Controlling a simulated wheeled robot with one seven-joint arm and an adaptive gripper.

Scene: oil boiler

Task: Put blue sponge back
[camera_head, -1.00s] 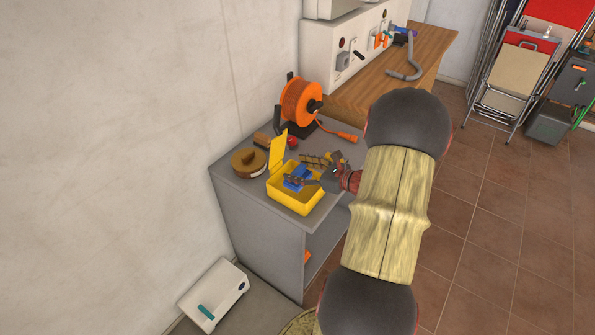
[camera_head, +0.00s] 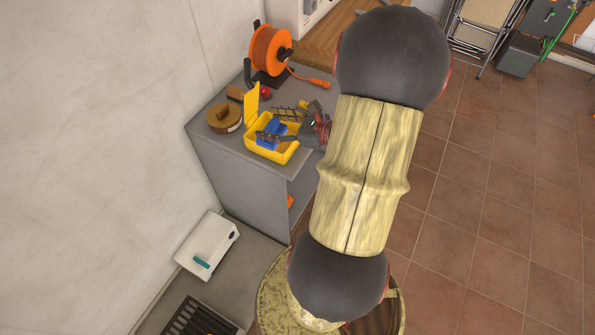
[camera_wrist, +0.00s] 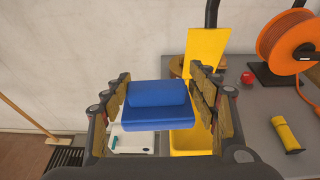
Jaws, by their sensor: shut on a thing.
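The blue sponge (camera_head: 270,132) is between the fingers of my gripper (camera_head: 281,127), which is shut on it. In the wrist view the sponge (camera_wrist: 157,105) spans the gap between both fingers. The open yellow box (camera_head: 281,156) sits on the grey cabinet with its lid (camera_head: 252,102) raised. The sponge and fingertips appear over the box opening. The wrist view shows the box (camera_wrist: 190,143) partly hidden behind the sponge, so I cannot tell whether the sponge touches its inside.
The grey cabinet top (camera_head: 222,148) also bears a round brown reel (camera_head: 223,117), an orange cable reel (camera_head: 270,50) and a small red object (camera_head: 265,92). A yellow-handled item (camera_wrist: 287,134) lies right of the box. A white appliance (camera_head: 207,245) lies low beside the cabinet.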

